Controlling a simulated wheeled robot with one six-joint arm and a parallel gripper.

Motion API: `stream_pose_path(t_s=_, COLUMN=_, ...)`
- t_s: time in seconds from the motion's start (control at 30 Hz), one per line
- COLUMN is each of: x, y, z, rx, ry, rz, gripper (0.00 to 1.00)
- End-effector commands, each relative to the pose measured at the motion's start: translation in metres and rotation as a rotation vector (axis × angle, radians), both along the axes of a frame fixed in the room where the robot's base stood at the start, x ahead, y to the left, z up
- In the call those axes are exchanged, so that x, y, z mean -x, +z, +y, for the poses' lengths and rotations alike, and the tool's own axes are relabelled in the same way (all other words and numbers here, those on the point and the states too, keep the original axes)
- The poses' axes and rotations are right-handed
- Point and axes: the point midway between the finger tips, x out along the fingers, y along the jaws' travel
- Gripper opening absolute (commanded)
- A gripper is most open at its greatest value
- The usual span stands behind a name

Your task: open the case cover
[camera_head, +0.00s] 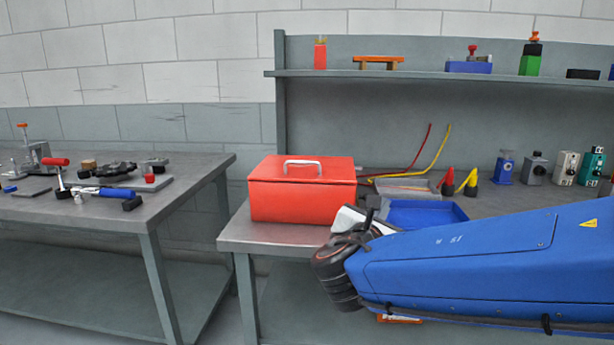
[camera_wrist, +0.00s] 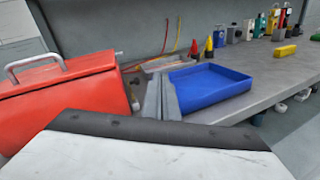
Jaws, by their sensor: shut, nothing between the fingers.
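The red case (camera_head: 300,203) stands at the left end of the workbench, its cover (camera_head: 262,172) down and shut. A pale metal handle (camera_head: 303,162) arches over the cover. In the wrist view the case (camera_wrist: 75,98) fills the left side, with the handle (camera_wrist: 32,64) at the upper left. My gripper (camera_wrist: 162,95) is shut and empty, its grey fingers to the right of the case and apart from the handle. In the head view my gripper (camera_head: 370,216) is at the case's lower right, partly hidden by my own wrist.
A blue tray (camera_head: 425,213) lies right of the case, with a clear tray (camera_head: 405,187) behind it. Red and yellow cables (camera_head: 425,155) lie at the back. A shelf (camera_head: 430,76) runs above. Another table (camera_head: 180,190) with tools stands left, across a gap.

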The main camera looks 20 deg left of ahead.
Motion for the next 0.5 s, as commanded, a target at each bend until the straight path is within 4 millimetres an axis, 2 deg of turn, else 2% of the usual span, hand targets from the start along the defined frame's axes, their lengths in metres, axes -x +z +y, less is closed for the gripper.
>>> stream_pose_path(t_s=0.03, x=0.008, y=0.003, z=0.035, rx=0.057, ry=0.063, rz=-0.035, gripper=0.0)
stream_pose_path(t_s=0.1, x=0.019, y=0.009, z=0.076, rx=0.13, ry=0.139, rz=-0.09, gripper=0.0)
stream_pose_path(t_s=0.2, x=0.038, y=0.017, z=0.124, rx=0.211, ry=0.225, rz=-0.16, gripper=0.0)
stream_pose_path(t_s=0.33, x=0.056, y=0.021, z=0.162, rx=0.274, ry=0.293, rz=-0.222, gripper=0.0)
stream_pose_path(t_s=0.5, x=0.059, y=0.024, z=0.177, rx=0.297, ry=0.317, rz=-0.247, gripper=0.0)
